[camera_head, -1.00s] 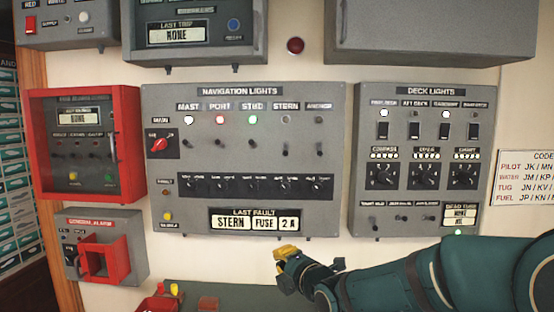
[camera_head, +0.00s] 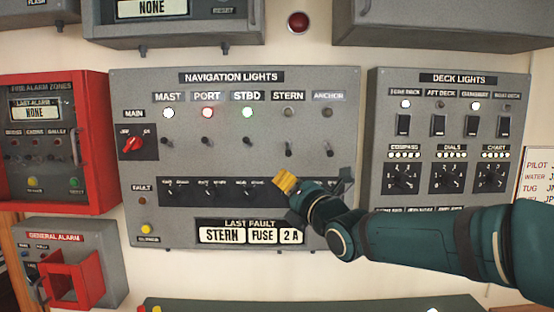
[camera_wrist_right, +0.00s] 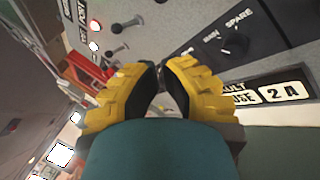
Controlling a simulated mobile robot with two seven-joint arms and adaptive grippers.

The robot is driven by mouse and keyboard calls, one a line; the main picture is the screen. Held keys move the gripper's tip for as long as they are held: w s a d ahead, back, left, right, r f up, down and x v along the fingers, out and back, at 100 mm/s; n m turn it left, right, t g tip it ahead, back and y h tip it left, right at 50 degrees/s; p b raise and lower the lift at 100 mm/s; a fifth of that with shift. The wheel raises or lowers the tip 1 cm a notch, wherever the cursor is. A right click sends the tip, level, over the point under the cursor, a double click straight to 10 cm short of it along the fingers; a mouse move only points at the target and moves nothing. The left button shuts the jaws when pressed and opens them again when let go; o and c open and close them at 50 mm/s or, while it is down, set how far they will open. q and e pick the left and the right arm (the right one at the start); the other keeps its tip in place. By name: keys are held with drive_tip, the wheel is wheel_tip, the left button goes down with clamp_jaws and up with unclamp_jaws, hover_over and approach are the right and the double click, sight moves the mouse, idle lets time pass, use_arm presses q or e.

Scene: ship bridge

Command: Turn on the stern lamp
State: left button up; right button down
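The navigation lights panel (camera_head: 235,77) is in the middle of the head view. Its stern lamp (camera_head: 288,111) is dark, and the stern switch (camera_head: 288,150) below has its lever pointing down. The mast, port and stbd lamps are lit. My right gripper (camera_head: 284,182) is in front of the panel's lower row of knobs, just below the stern switch. In the right wrist view its yellow fingers (camera_wrist_right: 160,78) come together at the tips, with no object visible between them. A spare knob (camera_wrist_right: 234,42) is beyond them. My left gripper is out of view.
The last fault display (camera_head: 250,236) reads STERN FUSE 2 A. The deck lights panel (camera_head: 446,91) is at the right, behind my right arm. A red fire alarm box (camera_head: 90,80) and general alarm box (camera_head: 108,262) are at the left. The anchor switch (camera_head: 327,152) is beside the stern switch.

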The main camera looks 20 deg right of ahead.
sight(288, 148)
drive_tip(key=p+x, duration=0.2)
drive_tip(key=x, duration=0.8)
drive_tip(key=shift+w+a, duration=0.1)
drive_tip(key=shift+w, duration=0.05)
drive_tip(key=shift+s+d+r+p, duration=0.25)
drive_tip(key=shift+s+d+r, duration=0.1)
drive_tip(key=shift+s+d, duration=0.2)
drive_tip(key=shift+s+d+r+p, duration=0.25)
drive_tip(key=shift+s+d+r, duration=0.15)
drive_tip(key=shift+d, duration=0.2)
drive_tip(key=shift+s+d+r, duration=0.1)
drive_tip(key=shift+s+d, duration=0.15)
drive_tip(key=shift+d, duration=0.05)
drive_tip(key=shift+r, duration=0.1)
drive_tip(key=shift+s+r+g+p, duration=0.15)
drive_tip(key=shift+g+p, duration=0.15)
drive_tip(key=shift+p, duration=0.35)
